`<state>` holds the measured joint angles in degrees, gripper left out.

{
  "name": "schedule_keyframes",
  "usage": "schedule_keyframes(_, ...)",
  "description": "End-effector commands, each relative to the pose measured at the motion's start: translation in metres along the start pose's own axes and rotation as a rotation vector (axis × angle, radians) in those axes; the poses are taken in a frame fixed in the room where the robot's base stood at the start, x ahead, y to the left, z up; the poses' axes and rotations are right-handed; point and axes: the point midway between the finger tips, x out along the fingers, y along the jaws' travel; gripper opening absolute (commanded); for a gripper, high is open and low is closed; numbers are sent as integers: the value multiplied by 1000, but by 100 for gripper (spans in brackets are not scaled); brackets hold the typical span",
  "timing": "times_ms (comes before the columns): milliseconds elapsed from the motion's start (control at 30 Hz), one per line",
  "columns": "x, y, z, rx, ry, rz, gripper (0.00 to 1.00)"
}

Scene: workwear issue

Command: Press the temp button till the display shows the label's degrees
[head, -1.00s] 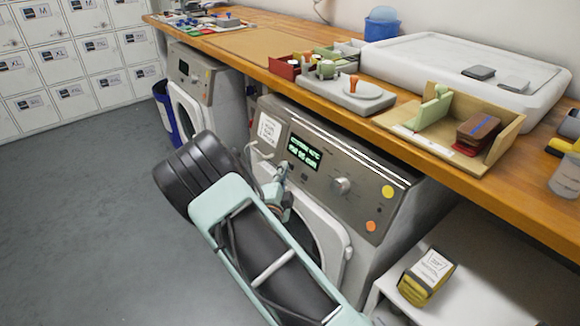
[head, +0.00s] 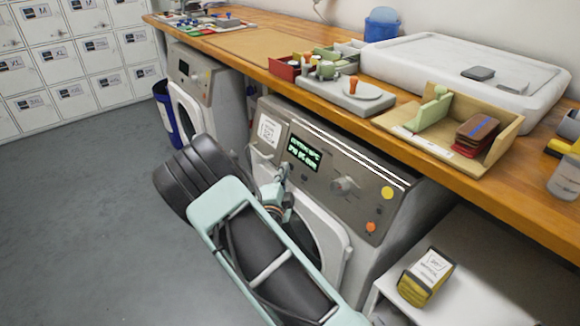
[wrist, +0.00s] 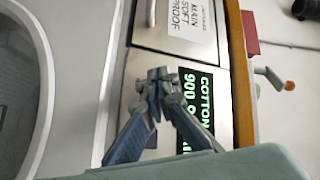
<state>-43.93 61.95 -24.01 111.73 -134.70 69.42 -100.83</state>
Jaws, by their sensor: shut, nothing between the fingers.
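The near washing machine's panel (head: 325,185) carries a lit green-text display (head: 303,153). In the wrist view the display (wrist: 190,95) is turned sideways and partly covered by my fingers; "COTTON" and "900" can be read, the degrees cannot be read surely. My gripper (head: 284,168) is shut and empty, its tips close to the panel by the display's lower left edge. It also shows in the wrist view (wrist: 160,78). Contact cannot be told. No temp button is clearly visible; the fingers may hide it. A yellow packet with a white label (head: 434,265) stands at lower right, its print too small.
A grey knob (head: 342,186), a yellow button (head: 387,193) and an orange button (head: 371,227) lie right of the display. A white drawer label (head: 268,130) is on its left. The wooden counter (head: 400,118) overhangs above. The floor at left is clear.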

Motion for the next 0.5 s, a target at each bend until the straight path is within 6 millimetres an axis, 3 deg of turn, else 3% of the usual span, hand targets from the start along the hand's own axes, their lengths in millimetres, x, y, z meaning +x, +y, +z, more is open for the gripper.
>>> schedule_keyframes(500, -8, -6, 6, -1, -1, 0, 0)
